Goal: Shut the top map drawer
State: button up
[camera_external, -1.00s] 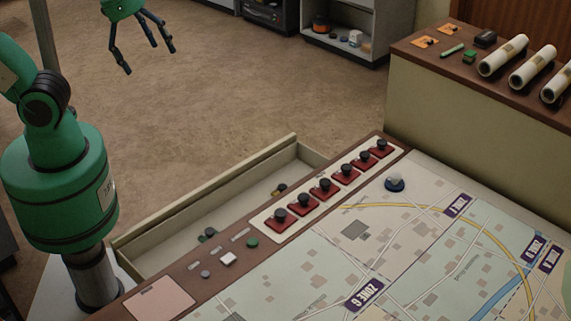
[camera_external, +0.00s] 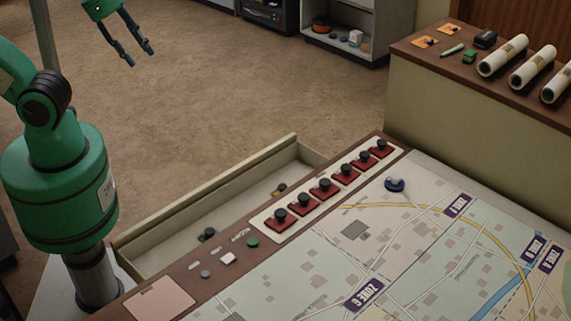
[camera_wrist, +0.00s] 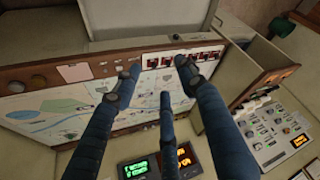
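The open map drawer (camera_external: 215,190) sticks out from the switch side of the map console (camera_external: 430,280) in the external view. It is pale, with a few small items inside; the console edge hides its near part. My gripper (camera_external: 143,59) hangs in the air beyond the drawer, at upper left, apart from it. Its fingers are spread and hold nothing. In the wrist view my gripper (camera_wrist: 160,75) shows three dark fingers with gaps between the tips. A pale surface behind the switches there seems to be the drawer (camera_wrist: 145,20).
Red switches (camera_external: 325,190) line the console edge beside the drawer. A side cabinet (camera_external: 480,110) with rolled maps (camera_external: 503,55) stands at the right. An open shelf (camera_external: 345,28) stands at the back. The floor (camera_external: 220,110) beyond the drawer is clear.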

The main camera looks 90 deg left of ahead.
jog(key=shift+w+a, duration=0.1)
jog(key=shift+w, duration=0.15)
grip_shut()
jog(key=w+a+f+n+g+h+p, duration=0.1)
jog(key=w+a+f+n, duration=0.25)
jog(key=w, duration=0.35)
jog(key=w+a+f+n+g, duration=0.1)
jog(key=w+a+f+n, duration=0.2)
jog(key=w+a+n, duration=0.35)
jog(key=w+a+f+n+h, duration=0.1)
jog(key=w+a+f+n, duration=0.3)
jog(key=w+a+f, duration=0.55)
jog(key=s+a+f+n, duration=0.2)
jog(key=a+f+n, duration=0.2)
jog(key=a+f, duration=0.3)
jog(key=s+a+f+n+p, duration=0.1)
jog(key=s+a+f+n, duration=0.2)
jog(key=a+f, duration=0.5)
jog(key=s+a+f+n+h+p, duration=0.1)
jog(key=a+f+n, duration=0.5)
jog(key=f, duration=1.2)
jog(key=shift+s+a+f, duration=0.3)
jog(key=shift+s+a, duration=0.35)
jog(key=shift+a, duration=0.25)
